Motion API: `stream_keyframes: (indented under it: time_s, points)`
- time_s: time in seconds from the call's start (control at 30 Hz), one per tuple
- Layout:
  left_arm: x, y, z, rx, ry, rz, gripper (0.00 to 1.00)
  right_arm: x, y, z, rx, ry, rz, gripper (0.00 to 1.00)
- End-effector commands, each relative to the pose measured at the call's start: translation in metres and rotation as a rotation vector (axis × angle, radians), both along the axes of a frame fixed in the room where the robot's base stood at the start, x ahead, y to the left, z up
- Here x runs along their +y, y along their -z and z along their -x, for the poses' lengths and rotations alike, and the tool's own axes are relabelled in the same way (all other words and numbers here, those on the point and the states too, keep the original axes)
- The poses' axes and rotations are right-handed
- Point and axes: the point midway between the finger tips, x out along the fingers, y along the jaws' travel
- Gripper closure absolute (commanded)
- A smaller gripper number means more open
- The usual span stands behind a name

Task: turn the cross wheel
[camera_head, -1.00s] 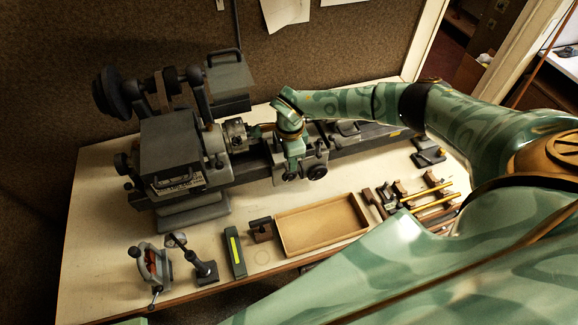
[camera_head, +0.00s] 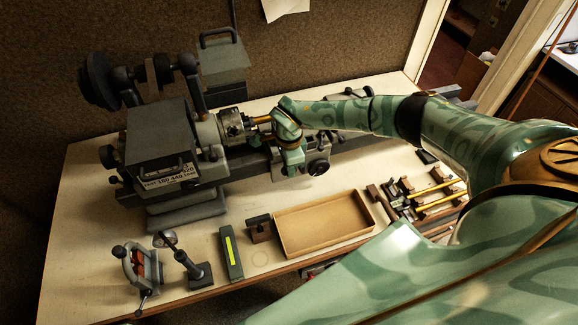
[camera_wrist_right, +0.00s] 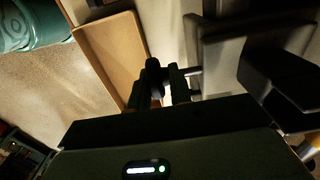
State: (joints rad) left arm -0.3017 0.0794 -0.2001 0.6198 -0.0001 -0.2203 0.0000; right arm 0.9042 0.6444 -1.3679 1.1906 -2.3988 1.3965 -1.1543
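The cross wheel (camera_head: 318,168) is a small dark handwheel on the front of the lathe's cross slide, right of the chuck. My right gripper (camera_head: 290,163) reaches down just to its left, very close to it; contact is unclear. In the right wrist view, narrow dark parts (camera_wrist_right: 166,82) stand side by side with a slim gap, beside a short grey rod (camera_wrist_right: 194,71). I cannot tell there which are fingers and which are wheel, or whether anything is gripped. My left gripper is out of view.
The lathe headstock (camera_head: 160,140) and chuck (camera_head: 232,125) stand left of my right gripper. A shallow wooden tray (camera_head: 322,222) lies in front, also in the right wrist view (camera_wrist_right: 108,50). Tools (camera_head: 425,195) lie right of it. A green-striped block (camera_head: 231,254) stands left.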

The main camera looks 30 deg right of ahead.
Motion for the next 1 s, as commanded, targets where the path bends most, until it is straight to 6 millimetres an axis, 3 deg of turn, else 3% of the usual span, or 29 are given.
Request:
stream_keyframes:
  time_s: [0.47, 0.77, 1.0]
  points:
    - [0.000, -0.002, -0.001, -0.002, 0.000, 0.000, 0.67, 0.004, 0.004, 0.005, 0.033, -0.004, 0.080, 1.00]
    - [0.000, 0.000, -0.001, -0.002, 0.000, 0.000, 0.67, 0.008, 0.006, 0.004, 0.088, -0.005, 0.307, 1.00]
    - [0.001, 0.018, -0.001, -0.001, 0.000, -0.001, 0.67, 0.011, 0.011, 0.004, 0.139, -0.006, 0.529, 1.00]
